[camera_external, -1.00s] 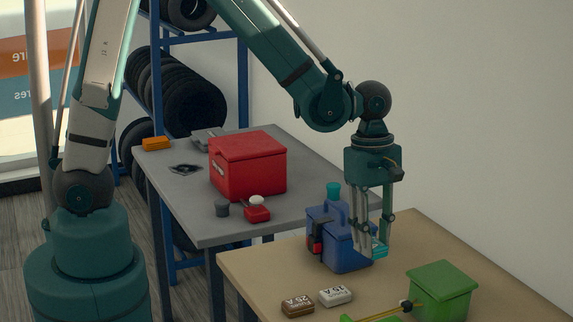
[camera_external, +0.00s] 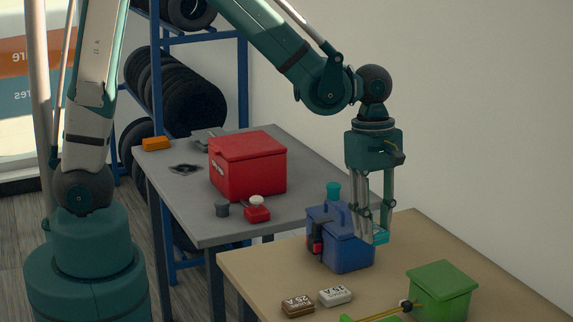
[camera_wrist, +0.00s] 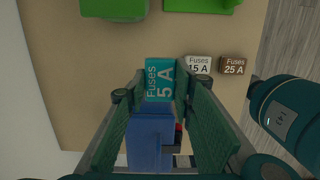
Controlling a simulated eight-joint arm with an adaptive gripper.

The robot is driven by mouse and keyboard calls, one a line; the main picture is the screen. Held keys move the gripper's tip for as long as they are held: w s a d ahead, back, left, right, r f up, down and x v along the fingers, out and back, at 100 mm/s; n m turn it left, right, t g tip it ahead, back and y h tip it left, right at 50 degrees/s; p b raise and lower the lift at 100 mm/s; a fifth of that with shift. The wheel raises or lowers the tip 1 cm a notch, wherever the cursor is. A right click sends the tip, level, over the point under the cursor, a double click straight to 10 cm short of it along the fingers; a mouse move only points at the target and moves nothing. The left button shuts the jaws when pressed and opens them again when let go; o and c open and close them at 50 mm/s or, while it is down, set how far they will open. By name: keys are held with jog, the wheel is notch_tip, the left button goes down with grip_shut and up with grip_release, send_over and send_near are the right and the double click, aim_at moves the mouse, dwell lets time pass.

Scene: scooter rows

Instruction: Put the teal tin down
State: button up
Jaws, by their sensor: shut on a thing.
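The teal tin (camera_external: 381,236), labelled "Fuses 5 A", is held between the fingers of my gripper (camera_external: 373,238). In the wrist view the tin (camera_wrist: 160,79) sits between the fingertips of my gripper (camera_wrist: 157,92), its label facing the camera. In the external view it is just right of the blue box (camera_external: 346,252), near the height of that box's upper part, and appears raised above the tan table (camera_external: 260,270). The fingers partly cover it. Whether the tin touches the blue box cannot be told.
A white "15 A" tin (camera_external: 335,296) and a brown "25 A" tin (camera_external: 298,304) stand side by side near the front. A green box (camera_external: 443,290) is at the right. A red box (camera_external: 247,170) stands on the grey table (camera_external: 190,215). Tan surface behind the green box is clear.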

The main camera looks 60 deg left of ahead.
jog(key=shift+r, duration=0.45)
jog(key=w+a+r+n, duration=0.1)
jog(key=w+a+n, duration=0.1)
jog(key=w+a, duration=0.75)
jog(key=w+a+n, duration=0.1)
jog(key=w+a, duration=0.5)
jog(key=a, duration=0.7)
jog(key=w+a+r+n, duration=0.1)
jog(key=w+a+n, duration=0.1)
jog(key=w+a, duration=0.7)
jog(key=a+f+n+t, duration=0.1)
jog(key=a+n, duration=0.3)
jog(key=a, duration=3)
notch_tip(320, 180, down, 9)
jog(key=a, duration=0.1)
jog(key=shift+w, duration=0.15)
jog(key=shift+f, duration=0.1)
jog(key=shift+f, duration=3.05)
